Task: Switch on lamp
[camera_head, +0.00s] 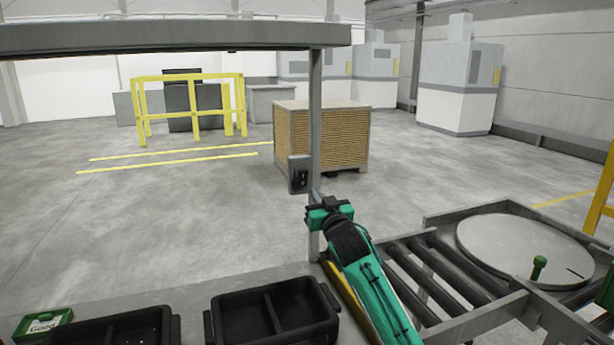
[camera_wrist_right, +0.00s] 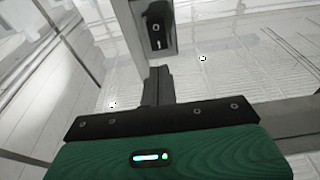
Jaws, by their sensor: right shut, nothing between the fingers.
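A small grey switch box (camera_head: 299,174) with a dark switch face is fixed to the upright post (camera_head: 315,115). In the right wrist view the switch box (camera_wrist_right: 156,27) shows at the top centre, beyond the fingers. I cannot tell which way its switch is set. My right gripper (camera_head: 317,196), on a green and black arm, is just below and slightly right of the box, close to the post. In the right wrist view its fingers (camera_wrist_right: 158,80) are together and empty, with a visible gap to the switch. My left gripper is not in view.
A long grey overhead beam (camera_head: 180,38) runs across the post's top. Black divided bins (camera_head: 275,312) and a green "Good" tray (camera_head: 42,323) stand at the front. A roller conveyor with a round plate (camera_head: 520,249) is at right. A large slatted block (camera_head: 345,140) stands behind the post.

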